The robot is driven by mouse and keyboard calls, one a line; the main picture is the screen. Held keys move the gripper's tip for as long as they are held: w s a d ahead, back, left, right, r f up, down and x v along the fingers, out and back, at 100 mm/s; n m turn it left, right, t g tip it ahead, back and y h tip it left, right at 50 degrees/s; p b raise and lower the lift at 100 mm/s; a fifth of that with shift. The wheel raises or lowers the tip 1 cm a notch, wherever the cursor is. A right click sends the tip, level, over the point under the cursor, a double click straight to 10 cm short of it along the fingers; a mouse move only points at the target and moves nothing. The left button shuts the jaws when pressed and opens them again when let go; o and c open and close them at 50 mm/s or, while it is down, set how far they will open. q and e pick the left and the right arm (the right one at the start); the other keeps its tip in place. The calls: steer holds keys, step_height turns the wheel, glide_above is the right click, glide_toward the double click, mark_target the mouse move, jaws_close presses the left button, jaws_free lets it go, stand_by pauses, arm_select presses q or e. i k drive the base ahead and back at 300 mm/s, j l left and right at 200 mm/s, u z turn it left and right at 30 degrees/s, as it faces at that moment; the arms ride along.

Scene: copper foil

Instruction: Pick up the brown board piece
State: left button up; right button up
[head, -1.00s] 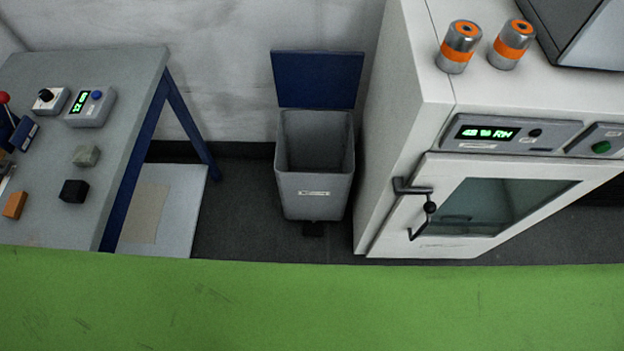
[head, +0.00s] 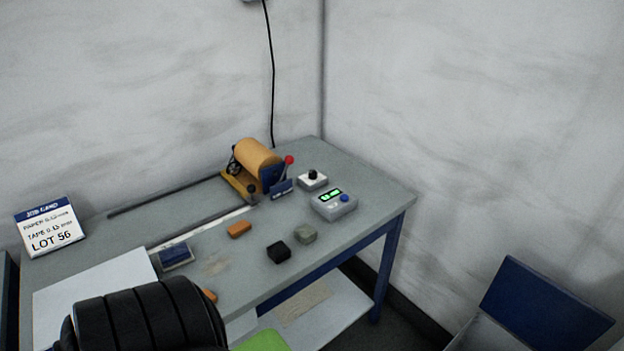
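A flat tan-brown sheet (head: 303,301) lies on the lower shelf under the grey table (head: 372,196); it looks like the brown board piece. The table edge and a blue rail hide part of the shelf. Neither of my grippers is in view.
A blue-lidded bin (head: 545,305) stands right.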

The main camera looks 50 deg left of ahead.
mark_target(243, 226)
steer(key=u, duration=2.15)
steer(key=k+l+u, duration=0.1)
steer(key=l+u, duration=0.3)
steer(key=k+l+u, duration=0.15)
steer(key=l+u, duration=0.25)
steer(key=j, duration=0.1)
